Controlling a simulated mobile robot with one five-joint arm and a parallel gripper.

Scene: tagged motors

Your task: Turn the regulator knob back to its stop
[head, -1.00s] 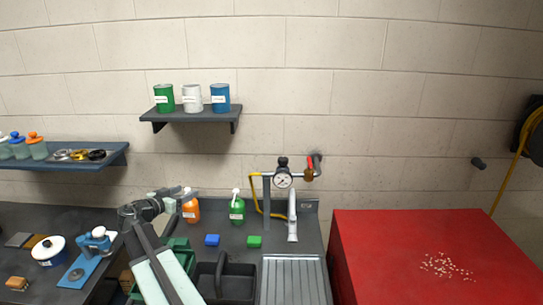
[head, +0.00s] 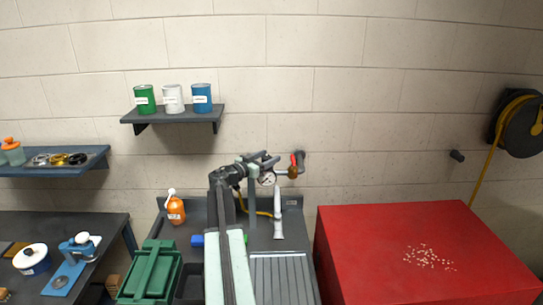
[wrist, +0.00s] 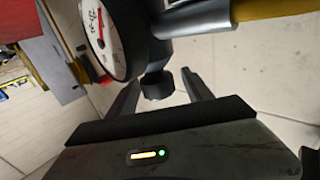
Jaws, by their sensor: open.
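The regulator's round white pressure gauge (head: 267,179) is on the pipework above the sink, against the wall. The gauge also shows large in the wrist view (wrist: 112,35). The dark regulator knob (wrist: 157,86) lies beside the gauge, between the tips of my two fingers. My gripper (wrist: 160,82) is open, with a finger on each side of the knob. I see a gap on both sides, so it does not look gripped. In the head view my gripper (head: 266,160) is at the regulator's top and hides most of the knob.
A red-handled valve (head: 294,163) and pipe sit right of the gauge. A yellow hose (head: 262,213) and a pale upright tap (head: 278,215) are below. An orange bottle (head: 176,211) stands left; a red cabinet (head: 400,225) stands right. A shelf with cans (head: 172,115) hangs above.

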